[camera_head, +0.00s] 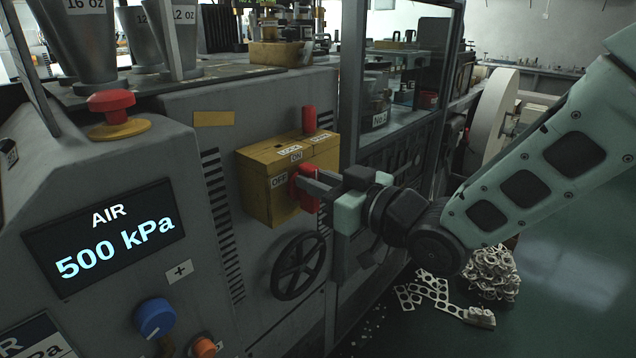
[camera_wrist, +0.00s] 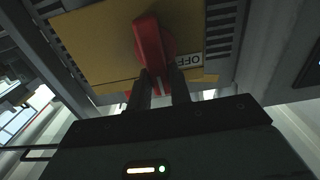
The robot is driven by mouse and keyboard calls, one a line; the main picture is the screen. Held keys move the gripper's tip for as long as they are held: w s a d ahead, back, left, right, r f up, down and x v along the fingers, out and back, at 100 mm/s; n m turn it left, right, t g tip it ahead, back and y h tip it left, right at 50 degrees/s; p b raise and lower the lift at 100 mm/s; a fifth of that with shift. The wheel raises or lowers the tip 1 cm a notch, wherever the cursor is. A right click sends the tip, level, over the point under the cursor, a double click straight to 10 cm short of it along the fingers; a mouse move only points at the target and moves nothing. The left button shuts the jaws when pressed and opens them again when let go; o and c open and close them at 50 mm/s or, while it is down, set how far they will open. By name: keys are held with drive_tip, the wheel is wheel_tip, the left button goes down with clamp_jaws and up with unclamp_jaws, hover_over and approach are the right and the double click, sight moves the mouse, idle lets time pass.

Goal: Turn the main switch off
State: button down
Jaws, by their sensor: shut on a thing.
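The main switch is a yellow box (camera_head: 262,195) on the grey machine's side, with OFF, ON and LOCK labels. Its red handle (camera_head: 306,170) is on the front face, to the right of the OFF label (camera_head: 279,180) and below the ON label (camera_head: 296,156). My gripper (camera_head: 312,186) reaches it from the right and is shut on the handle. In the wrist view both fingers of my gripper (camera_wrist: 160,80) flank the lower part of the red handle (camera_wrist: 149,40), with the OFF label (camera_wrist: 190,61) beside it. I cannot tell exactly which label the handle points at.
A red push button (camera_head: 112,102) and an AIR display (camera_head: 105,235) reading 500 kPa are left. Scrap pieces (camera_head: 492,272) lie on the floor.

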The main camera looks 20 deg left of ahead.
sight(291, 193)
drive_tip(key=n+b, duration=0.3)
drive_tip(key=b, duration=0.1)
drive_tip(key=s+f+n+b, duration=0.1)
drive_tip(key=n+b, duration=0.2)
drive_tip(key=b, duration=0.2)
drive_tip(key=n+b, duration=0.2)
drive_tip(key=b, duration=0.3)
drive_tip(key=shift+s+a+f+n, duration=0.25)
drive_tip(key=shift+s+a+n, duration=0.05)
drive_tip(key=shift+n, duration=0.1)
drive_tip(key=n+b, duration=0.1)
drive_tip(key=b, duration=0.1)
drive_tip(key=n+b, duration=0.3)
drive_tip(key=b, duration=0.1)
drive_tip(key=shift+s+a+f+n+b, duration=0.1)
drive_tip(key=shift+s+f+n+b, duration=0.2)
drive_tip(key=shift+f+b, duration=0.1)
drive_tip(key=n+b, duration=0.4)
drive_tip(key=b, duration=0.1)
drive_tip(key=shift+f, duration=0.2)
drive_tip(key=shift+n, duration=0.3)
drive_tip(key=c, duration=1.3)
unclamp_jaws()
drive_tip(key=shift+r, duration=0.1)
drive_tip(key=p+v, duration=0.2)
drive_tip(key=v, duration=1.5)
drive_tip(key=shift+s, duration=0.15)
